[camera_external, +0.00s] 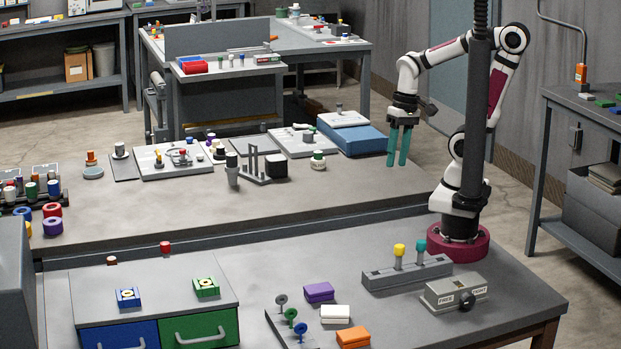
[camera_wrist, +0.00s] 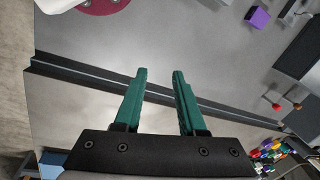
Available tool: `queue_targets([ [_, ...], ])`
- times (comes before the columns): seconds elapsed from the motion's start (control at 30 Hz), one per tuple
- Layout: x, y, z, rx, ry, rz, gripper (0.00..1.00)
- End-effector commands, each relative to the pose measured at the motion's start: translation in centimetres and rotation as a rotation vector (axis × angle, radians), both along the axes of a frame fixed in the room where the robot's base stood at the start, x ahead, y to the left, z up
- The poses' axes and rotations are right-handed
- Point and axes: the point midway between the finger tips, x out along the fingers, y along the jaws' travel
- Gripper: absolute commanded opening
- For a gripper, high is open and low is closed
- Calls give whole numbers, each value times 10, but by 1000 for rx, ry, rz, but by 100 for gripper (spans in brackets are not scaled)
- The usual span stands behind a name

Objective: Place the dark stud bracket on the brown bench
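A dark bracket with upright studs (camera_external: 254,172) stands among the fixtures along the back of the middle bench, in the external view. It is the likeliest match for the stud bracket. It does not show clearly in the wrist view. The middle bench (camera_external: 330,205) has a brownish-grey top. The near bench (camera_external: 400,318) has a grey top and a brown leg, so I cannot tell for sure which is the brown bench. My gripper (camera_external: 398,163) hangs fingers-down above the right part of the middle bench, right of the bracket. Its green fingers (camera_wrist: 158,85) are apart and empty.
White plates and a blue box (camera_external: 350,139) line the back. The middle bench's front is largely clear. Drawers (camera_external: 207,330) and a purple block (camera_external: 319,292) are on the near bench.

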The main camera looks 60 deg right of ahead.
Motion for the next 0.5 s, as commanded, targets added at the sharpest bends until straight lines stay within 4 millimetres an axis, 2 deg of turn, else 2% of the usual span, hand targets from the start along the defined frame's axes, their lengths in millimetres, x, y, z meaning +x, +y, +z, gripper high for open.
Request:
queue_targets([
  [0.03,-19,0,3,1,39,-6,40],
  [0.13,-40,0,4,4,94,-15,45],
  [0.5,-41,1,5,7,99,-16,45],
])
